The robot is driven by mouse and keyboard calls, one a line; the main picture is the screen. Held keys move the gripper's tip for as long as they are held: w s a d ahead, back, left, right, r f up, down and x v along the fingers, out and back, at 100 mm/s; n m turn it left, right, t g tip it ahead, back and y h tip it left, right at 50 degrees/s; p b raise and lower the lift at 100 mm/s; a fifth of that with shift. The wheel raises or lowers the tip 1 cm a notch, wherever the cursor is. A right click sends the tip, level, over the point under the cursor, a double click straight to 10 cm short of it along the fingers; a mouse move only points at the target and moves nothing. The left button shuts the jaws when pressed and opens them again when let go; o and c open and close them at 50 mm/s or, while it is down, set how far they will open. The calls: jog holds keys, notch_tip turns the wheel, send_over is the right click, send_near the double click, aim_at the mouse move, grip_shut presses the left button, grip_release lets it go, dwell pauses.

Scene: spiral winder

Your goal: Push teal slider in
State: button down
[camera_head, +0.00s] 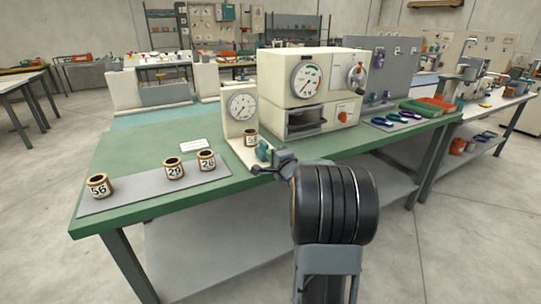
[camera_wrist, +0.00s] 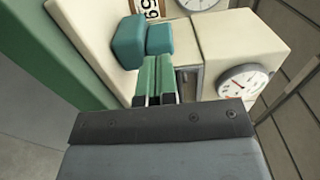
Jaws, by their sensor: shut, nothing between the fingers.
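The teal slider (camera_head: 263,151) is at the front of a cream device with a dial, at the table's front edge. In the wrist view the teal slider (camera_wrist: 128,42) shows as two rounded teal blocks side by side. My gripper (camera_wrist: 157,62) is shut and empty, its green fingers side by side. Its tips are at the near edge of the right-hand teal block; I cannot tell whether they touch it. A numbered spool (camera_head: 250,138) stands on the device behind the slider. In the head view my wrist and arm hide part of the device's front.
Three numbered spools stand on a grey mat (camera_head: 130,193) at the left of the green table. A cream machine (camera_head: 312,75) with a dial, a knob and an open slot (camera_head: 305,122) stands right of the slider. Trays and tools lie farther right.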

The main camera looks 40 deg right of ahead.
aim_at(263, 145)
jog(key=shift+w+d, duration=0.15)
jog(key=shift+w, duration=0.7)
jog(key=w+p, duration=0.1)
jog(key=w, duration=0.1)
jog(key=w+p, duration=0.1)
jog(key=w, duration=0.1)
jog(key=w+p, duration=0.1)
jog(key=w, duration=0.1)
jog(key=shift+d+r+p, duration=0.15)
jog(key=shift+d+p, duration=0.2)
jog(key=shift+d, duration=0.05)
jog(key=shift+r, duration=0.1)
jog(key=shift+s, duration=0.25)
jog(key=s+a+p, duration=0.1)
jog(key=s+a, duration=0.1)
jog(key=s, duration=1.1)
jog(key=shift+s+f, duration=0.2)
jog(key=shift+s, duration=0.1)
